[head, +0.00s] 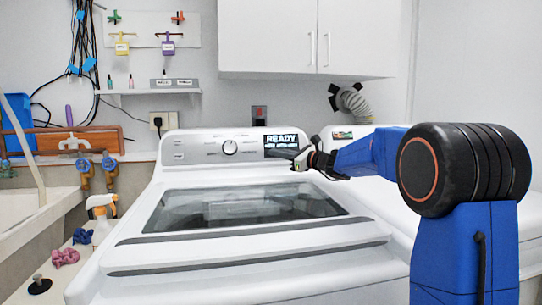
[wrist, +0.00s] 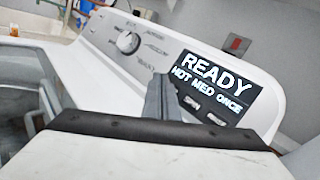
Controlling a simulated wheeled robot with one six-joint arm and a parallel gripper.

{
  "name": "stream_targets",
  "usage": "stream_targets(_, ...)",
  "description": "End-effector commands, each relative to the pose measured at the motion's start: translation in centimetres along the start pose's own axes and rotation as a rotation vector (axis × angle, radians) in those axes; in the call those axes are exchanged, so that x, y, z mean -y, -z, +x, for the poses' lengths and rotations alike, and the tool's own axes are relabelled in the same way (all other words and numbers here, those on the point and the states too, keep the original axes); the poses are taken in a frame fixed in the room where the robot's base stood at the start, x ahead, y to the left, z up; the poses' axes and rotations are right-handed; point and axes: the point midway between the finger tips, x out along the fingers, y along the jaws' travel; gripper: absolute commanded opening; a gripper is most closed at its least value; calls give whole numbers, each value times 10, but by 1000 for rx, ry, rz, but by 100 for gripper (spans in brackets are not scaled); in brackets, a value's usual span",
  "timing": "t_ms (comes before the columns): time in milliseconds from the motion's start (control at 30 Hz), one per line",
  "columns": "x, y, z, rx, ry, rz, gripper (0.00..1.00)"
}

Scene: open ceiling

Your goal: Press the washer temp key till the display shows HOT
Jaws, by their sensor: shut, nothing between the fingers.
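The washer (head: 190,235) has a grey control panel along its back with a round dial (head: 229,147). The display (head: 283,139) is a black screen right of the dial. In the wrist view the display (wrist: 215,75) reads READY, with HOT MED ONCE below. Small keys (wrist: 191,102) sit beneath that text; their labels are not readable. My gripper (head: 297,155) is shut and empty, in front of the panel just below the display. In the wrist view the shut fingers (wrist: 160,97) stand left of the visible keys and hide the panel there. I cannot tell whether they touch a key.
The washer's glass lid (head: 240,207) lies closed in front of the panel. A spray bottle (head: 101,217) stands in the gap left of the washer, by a sink (head: 35,210). White cabinets (head: 300,38) hang above. A grey hose (head: 355,103) is on the wall behind.

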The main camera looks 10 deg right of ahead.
Motion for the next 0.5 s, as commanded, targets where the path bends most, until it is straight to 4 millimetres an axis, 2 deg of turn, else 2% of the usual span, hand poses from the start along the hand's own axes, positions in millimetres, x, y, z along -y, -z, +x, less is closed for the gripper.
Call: stream_targets(500,-18,-18,-26,-1,0,-1,0)
